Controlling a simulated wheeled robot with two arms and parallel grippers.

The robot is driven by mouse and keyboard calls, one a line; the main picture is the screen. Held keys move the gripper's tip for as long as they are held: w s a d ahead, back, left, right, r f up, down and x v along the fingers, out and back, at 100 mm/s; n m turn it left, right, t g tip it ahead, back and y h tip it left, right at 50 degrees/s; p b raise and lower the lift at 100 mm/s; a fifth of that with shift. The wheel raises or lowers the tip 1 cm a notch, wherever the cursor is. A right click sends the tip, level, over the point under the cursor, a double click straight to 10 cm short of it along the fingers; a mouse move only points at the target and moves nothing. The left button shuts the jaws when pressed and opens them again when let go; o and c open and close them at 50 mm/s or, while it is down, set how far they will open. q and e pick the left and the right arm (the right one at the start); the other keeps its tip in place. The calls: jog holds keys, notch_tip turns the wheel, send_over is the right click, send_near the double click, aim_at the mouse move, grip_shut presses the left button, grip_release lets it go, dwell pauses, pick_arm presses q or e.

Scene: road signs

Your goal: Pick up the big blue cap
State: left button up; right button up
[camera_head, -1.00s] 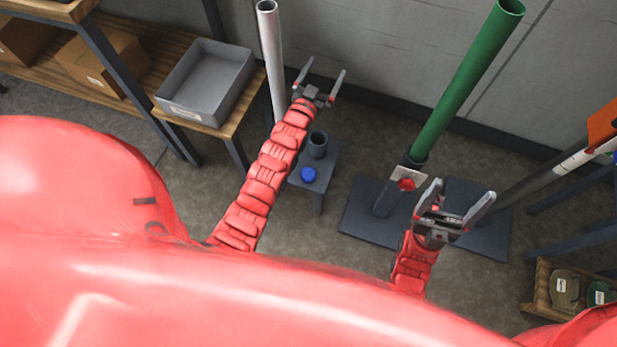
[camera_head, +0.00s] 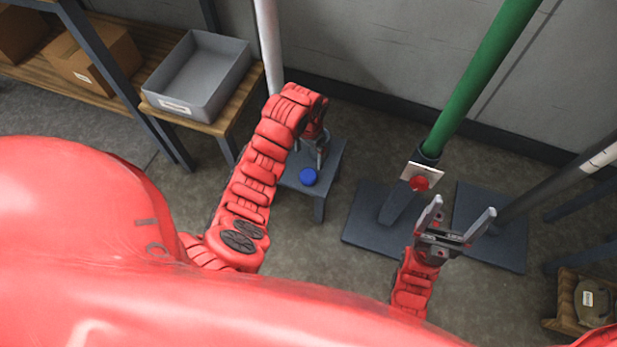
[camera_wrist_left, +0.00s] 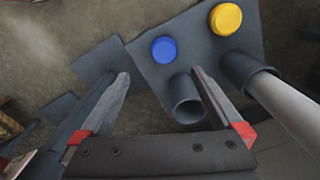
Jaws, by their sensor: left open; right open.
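The blue cap (camera_head: 309,176) is a round disc on a small grey table (camera_head: 331,172). It also shows in the left wrist view (camera_wrist_left: 164,49), beyond my fingertips. My left gripper (camera_head: 321,152) points down over the table, just behind the cap in the head view, and its fingers are partly hidden by the arm. My right gripper (camera_head: 462,228) is open and empty in front of the green post's base.
A dark hollow cylinder (camera_wrist_left: 186,98) stands close to my left fingers. A yellow cap (camera_wrist_left: 226,18) and a white pole (camera_wrist_left: 285,103) in a dark socket are to the right. A green post (camera_head: 482,75) and a grey bin (camera_head: 203,73) stand nearby.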

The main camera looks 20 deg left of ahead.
pick_arm(q)
notch_tip(320, 180, down, 9)
jog(key=shift+b, duration=0.85)
jog(key=shift+w+a+f+b, duration=0.15)
jog(key=shift+f+b, duration=0.35)
jog(key=shift+f, duration=0.8)
jog(key=shift+w+a+f+b, duration=0.15)
jog(key=shift+f+b, duration=0.35)
jog(key=shift+f, duration=0.8)
jog(key=c, duration=1.3)
jog(key=shift+r, duration=0.15)
